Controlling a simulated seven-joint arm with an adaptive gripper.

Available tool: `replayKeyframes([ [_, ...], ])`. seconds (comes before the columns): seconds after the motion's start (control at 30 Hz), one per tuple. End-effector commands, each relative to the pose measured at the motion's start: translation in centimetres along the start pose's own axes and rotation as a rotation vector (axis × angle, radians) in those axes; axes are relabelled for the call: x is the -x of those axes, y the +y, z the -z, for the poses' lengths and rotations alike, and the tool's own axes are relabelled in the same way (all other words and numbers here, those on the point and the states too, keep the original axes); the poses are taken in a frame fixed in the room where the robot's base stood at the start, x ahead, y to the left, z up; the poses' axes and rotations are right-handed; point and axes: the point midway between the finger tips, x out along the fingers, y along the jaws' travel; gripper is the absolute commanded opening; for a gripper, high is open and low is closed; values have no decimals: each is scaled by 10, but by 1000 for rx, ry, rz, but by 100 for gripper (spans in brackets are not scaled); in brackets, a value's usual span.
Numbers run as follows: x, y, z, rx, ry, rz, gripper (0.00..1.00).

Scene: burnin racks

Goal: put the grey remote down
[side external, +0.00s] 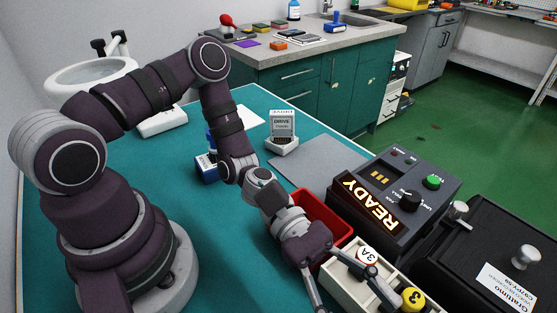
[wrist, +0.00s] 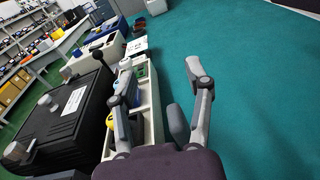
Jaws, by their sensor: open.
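A dark grey rounded object, apparently the grey remote (wrist: 177,122), shows in the wrist view between my fingers, nearer the right one. It is beside the white tray, over or on the teal table; its lower end is hidden by my gripper body, so contact with the table cannot be told. My gripper (wrist: 158,66) is open, its fingers apart on either side of the remote, with a visible gap to the right finger. In the side view my gripper (side external: 355,303) is at the bottom edge beside the tray; I cannot make out the remote there.
The white compartment tray (side external: 338,281) holds a 3A piece (side external: 367,256) and a yellow piece (side external: 411,298). A red bin (side external: 334,225), a READY console (side external: 440,172) and a black box (side external: 470,240) crowd this side. Teal table (wrist: 250,100) is clear at right in the wrist view.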

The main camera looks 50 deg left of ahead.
Motion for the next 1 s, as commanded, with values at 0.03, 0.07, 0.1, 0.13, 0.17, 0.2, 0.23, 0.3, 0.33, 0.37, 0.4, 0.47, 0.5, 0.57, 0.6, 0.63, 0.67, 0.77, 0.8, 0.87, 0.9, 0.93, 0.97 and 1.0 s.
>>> replayKeyframes([
  [0.03, -2, 3, -2, 58, -39, -33, 51],
  [0.07, -3, 5, -3, 81, -55, -47, 51],
  [0.1, -4, 6, -2, 103, -70, -59, 51],
  [0.13, -4, 7, 1, 114, -76, -65, 51],
  [0.17, -5, 7, 5, 119, -78, -68, 51],
  [0.2, -5, 6, 12, 120, -78, -69, 51],
  [0.23, -6, 5, 15, 118, -78, -67, 51],
  [0.3, -6, 4, 23, 116, -76, -65, 51],
  [0.33, -6, 4, 27, 116, -76, -66, 51],
  [0.37, -7, 3, 32, 116, -76, -66, 51],
  [0.4, -7, 2, 39, 116, -76, -65, 51],
  [0.47, -8, 0, 53, 115, -74, -64, 51],
  [0.5, -9, -1, 62, 116, -74, -64, 51],
  [0.57, -17, -2, 66, 111, -75, -58, 51],
  [0.6, -25, -1, 64, 109, -75, -56, 51],
  [0.63, -30, -1, 64, 109, -75, -57, 51],
  [0.67, -33, 0, 63, 110, -75, -57, 51],
  [0.77, -39, 1, 63, 111, -73, -61, 51],
  [0.8, -39, 1, 63, 111, -73, -61, 51],
  [0.87, -39, 1, 63, 111, -73, -61, 51],
  [0.9, -39, 1, 63, 111, -73, -61, 51],
  [0.93, -39, 1, 63, 111, -73, -61, 51],
  [0.97, -39, 1, 63, 111, -73, -61, 48],
  [1.0, -39, 1, 63, 111, -73, -61, 43],
])
